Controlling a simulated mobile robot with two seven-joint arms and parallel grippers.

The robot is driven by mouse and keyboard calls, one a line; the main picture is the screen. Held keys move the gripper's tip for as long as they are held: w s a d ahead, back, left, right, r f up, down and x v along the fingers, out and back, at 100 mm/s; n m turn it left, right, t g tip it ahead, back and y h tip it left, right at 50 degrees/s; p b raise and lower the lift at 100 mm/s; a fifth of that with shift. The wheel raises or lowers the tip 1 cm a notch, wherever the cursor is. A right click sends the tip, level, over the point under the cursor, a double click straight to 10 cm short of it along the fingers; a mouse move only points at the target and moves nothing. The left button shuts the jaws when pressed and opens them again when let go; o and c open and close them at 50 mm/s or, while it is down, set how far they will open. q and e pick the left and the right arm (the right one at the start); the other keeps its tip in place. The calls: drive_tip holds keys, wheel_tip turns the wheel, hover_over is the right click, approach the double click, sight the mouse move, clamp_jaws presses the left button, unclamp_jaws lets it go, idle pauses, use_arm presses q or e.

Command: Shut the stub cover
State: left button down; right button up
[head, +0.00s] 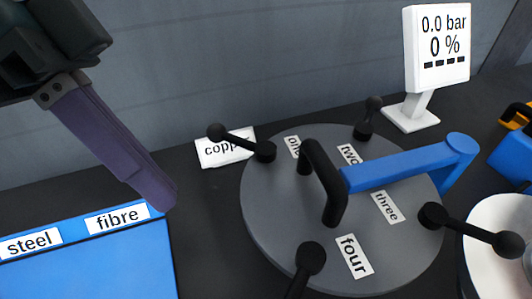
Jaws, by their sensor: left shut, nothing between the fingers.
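The stub cover is a round grey disc (290,225) lying flat, with a black bar handle (322,180) on top. A blue arm (400,168) runs from the handle to a post at the right. Black ball-ended levers stand around the rim: one by label "one" (240,141), one by "two" (367,118), one by "three" (470,228) and one by "four" (306,268). What lies under the disc is hidden. My left gripper (164,196) is shut and empty, left of the disc and clear of it. My right gripper is not in view.
A white display (437,48) reading 0.0 bar and 0 % stands behind right. A "copper" card (222,152) lies behind the left lever. A blue tray (90,265) labelled steel and fibre is front left. A white round thing (485,268) and a blue object (512,158) are at right.

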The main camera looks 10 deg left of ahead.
use_arm(q)
drive_tip(key=s+d+f, duration=0.4)
drive_tip(key=d+f, duration=0.3)
drive_tip(key=f, duration=0.1)
drive_tip(key=shift+d+f, duration=0.15)
drive_tip(key=shift+d, duration=0.25)
